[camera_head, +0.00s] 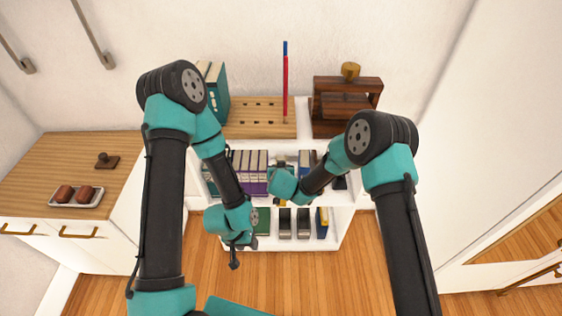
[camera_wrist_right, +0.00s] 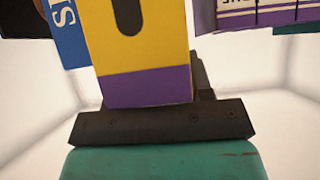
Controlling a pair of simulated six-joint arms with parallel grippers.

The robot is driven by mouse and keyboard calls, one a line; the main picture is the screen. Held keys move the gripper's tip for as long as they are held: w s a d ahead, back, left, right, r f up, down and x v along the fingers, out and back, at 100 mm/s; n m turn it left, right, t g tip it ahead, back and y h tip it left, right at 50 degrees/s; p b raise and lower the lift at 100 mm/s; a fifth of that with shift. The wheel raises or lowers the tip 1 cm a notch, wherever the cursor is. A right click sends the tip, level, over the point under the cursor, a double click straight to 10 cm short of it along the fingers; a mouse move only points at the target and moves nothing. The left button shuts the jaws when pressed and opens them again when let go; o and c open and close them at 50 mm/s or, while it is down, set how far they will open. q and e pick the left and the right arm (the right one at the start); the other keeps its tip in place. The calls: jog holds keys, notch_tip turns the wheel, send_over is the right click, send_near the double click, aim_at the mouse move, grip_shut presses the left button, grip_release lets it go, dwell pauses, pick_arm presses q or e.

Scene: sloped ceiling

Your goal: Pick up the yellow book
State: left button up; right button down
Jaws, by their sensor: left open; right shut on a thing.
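The yellow book (camera_wrist_right: 142,50), with a purple band along its lower edge, stands in the middle of the right wrist view. My right gripper (camera_wrist_right: 158,112) is shut on it; the dark jaw part crosses the view just below the purple band. In the head view my right gripper (camera_head: 284,182) reaches into the upper shelf compartment, and its fingertips and the held book are hidden behind the wrist. My left gripper (camera_head: 235,256) is open and empty, pointing down in front of the lower shelf.
A white bookshelf (camera_head: 342,197) holds purple-spined books (camera_head: 250,170) left of my right gripper. A blue book (camera_wrist_right: 66,30) is beside the yellow one. The lower shelf holds grey boxes (camera_head: 303,222) and a blue-and-yellow item (camera_head: 322,222). A wooden counter (camera_head: 60,160) stands at left.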

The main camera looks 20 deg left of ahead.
jog(key=s+d, duration=0.2)
jog(key=s, duration=0.5)
jog(key=shift+s+r, duration=0.15)
jog(key=shift+r, duration=0.3)
